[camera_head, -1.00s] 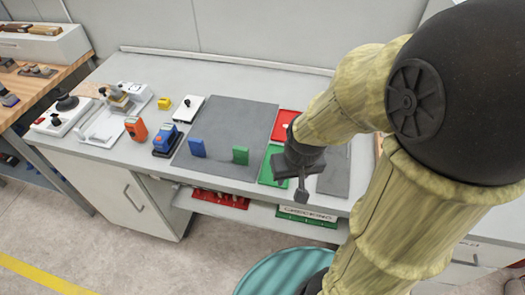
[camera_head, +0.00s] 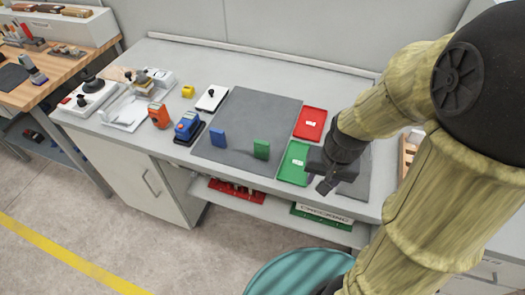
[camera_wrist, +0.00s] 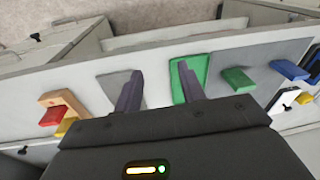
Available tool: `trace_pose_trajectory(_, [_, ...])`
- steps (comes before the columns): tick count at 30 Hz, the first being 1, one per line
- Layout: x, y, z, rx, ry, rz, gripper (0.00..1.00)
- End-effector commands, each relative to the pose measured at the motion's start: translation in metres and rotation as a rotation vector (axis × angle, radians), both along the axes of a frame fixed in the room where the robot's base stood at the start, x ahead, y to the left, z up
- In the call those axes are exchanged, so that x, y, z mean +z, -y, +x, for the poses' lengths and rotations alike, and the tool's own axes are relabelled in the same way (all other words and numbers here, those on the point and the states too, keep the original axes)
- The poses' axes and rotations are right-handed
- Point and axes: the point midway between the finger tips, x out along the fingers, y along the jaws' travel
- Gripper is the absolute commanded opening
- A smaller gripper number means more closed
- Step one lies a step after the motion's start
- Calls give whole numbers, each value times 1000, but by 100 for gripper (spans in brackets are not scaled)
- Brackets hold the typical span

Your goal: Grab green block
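The green block (camera_head: 261,149) stands upright on the grey mat (camera_head: 266,107), right of the blue block (camera_head: 218,137). My gripper (camera_head: 326,184) is over the right part of the bench, right of the green block and apart from it, beside the green tray (camera_head: 295,163). In the wrist view my gripper (camera_wrist: 157,76) has its two fingers spread with nothing between them. The green block (camera_wrist: 238,80) shows there right of the fingers, with the blue block (camera_wrist: 290,70) further right. The green tray (camera_wrist: 200,68) lies partly behind the right finger.
A red tray (camera_head: 310,124) lies behind the green tray. Blue (camera_head: 188,127) and orange (camera_head: 158,115) devices stand left of the mat. A wooden box (camera_wrist: 66,101) with red and yellow pieces is left in the wrist view. The mat around the blocks is mostly clear.

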Motion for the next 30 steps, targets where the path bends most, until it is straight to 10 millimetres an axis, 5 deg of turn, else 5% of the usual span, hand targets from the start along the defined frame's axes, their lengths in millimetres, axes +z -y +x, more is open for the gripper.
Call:
trace_pose_trajectory(8, [-45, -20, 26, -643, -335, 398, 40])
trace_pose_trajectory(15, [-49, -28, 92, -1134, -603, 868, 40])
trace_pose_trajectory(21, [-38, -13, 137, -1336, -721, 1157, 40])
trace_pose_trajectory(30, [-35, -11, 143, -1358, -736, 1197, 40])
